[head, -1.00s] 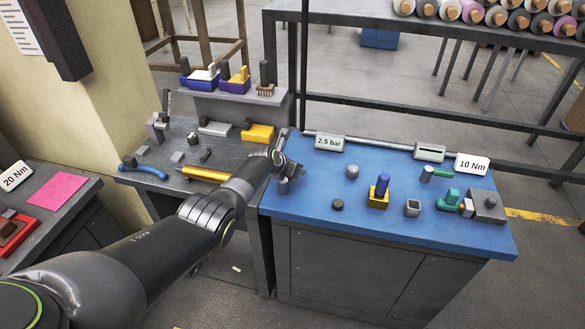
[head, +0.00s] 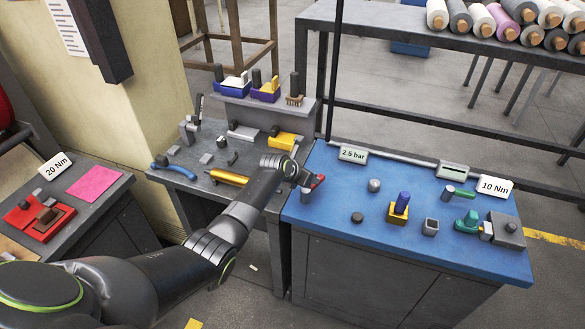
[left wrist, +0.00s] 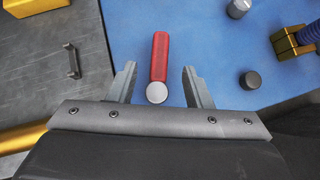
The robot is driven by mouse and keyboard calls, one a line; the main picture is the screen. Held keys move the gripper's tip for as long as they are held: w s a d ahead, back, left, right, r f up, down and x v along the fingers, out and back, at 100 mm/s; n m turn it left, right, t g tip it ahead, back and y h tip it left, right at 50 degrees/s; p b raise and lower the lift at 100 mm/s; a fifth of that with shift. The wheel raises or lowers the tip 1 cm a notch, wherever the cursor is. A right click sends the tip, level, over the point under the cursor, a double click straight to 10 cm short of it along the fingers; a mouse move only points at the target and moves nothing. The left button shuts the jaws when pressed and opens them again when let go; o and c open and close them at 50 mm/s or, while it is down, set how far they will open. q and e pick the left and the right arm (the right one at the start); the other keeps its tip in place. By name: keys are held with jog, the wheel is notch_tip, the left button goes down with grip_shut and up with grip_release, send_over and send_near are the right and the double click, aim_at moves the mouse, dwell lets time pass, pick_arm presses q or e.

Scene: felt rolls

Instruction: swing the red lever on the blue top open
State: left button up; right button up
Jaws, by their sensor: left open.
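The red lever (left wrist: 159,58) is a short bar with a round grey end at its near side, in the left wrist view over the blue top (left wrist: 215,60). In the head view only a bit of the red lever (head: 318,181) shows at the left edge of the blue top (head: 345,216); my left gripper hides the rest. My left gripper (left wrist: 160,72) is open, with one finger on each side of the lever and a gap to both. It also shows in the head view (head: 307,184). My right gripper is not in view.
On the blue top stand a yellow block with a blue peg (head: 398,210), a dark puck (head: 357,217), a grey knob (head: 374,185) and a green-handled clamp (head: 468,222). A grey bench (head: 205,180) with a yellow bar (head: 229,177) adjoins at left.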

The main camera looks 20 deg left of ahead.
pick_arm(q)
jog(key=v, duration=0.9)
jog(key=shift+s+r, duration=0.2)
jog(key=shift+s, duration=0.05)
jog(key=shift+a, duration=0.15)
jog(key=s+a+f+m+g+y+b, duration=0.15)
jog(key=s+f+m, duration=0.45)
jog(key=f, duration=0.7)
jog(key=s+a+f+m+g+b, duration=0.1)
jog(key=s+a+f+m+b, duration=0.2)
jog(key=s+f, duration=0.75)
jog(key=s+a+f+m+g+y+b, duration=0.15)
jog(key=s+f+m, duration=0.45)
jog(key=f, duration=0.8)
jog(key=s+f+m+g+b, duration=0.1)
jog(key=s+f+m, duration=0.4)
jog(key=s, duration=0.7)
jog(key=s+f+m+g+b, duration=0.1)
jog(key=s+f+m, duration=0.5)
jog(key=s, duration=0.5)
jog(key=s+f+m+g+b, duration=0.1)
jog(key=s+f+m, duration=0.5)
jog(key=s, duration=0.6)
jog(key=shift+s+f+y, duration=0.3)
jog(key=shift+s+f, duration=0.05)
jog(key=shift+f, duration=0.15)
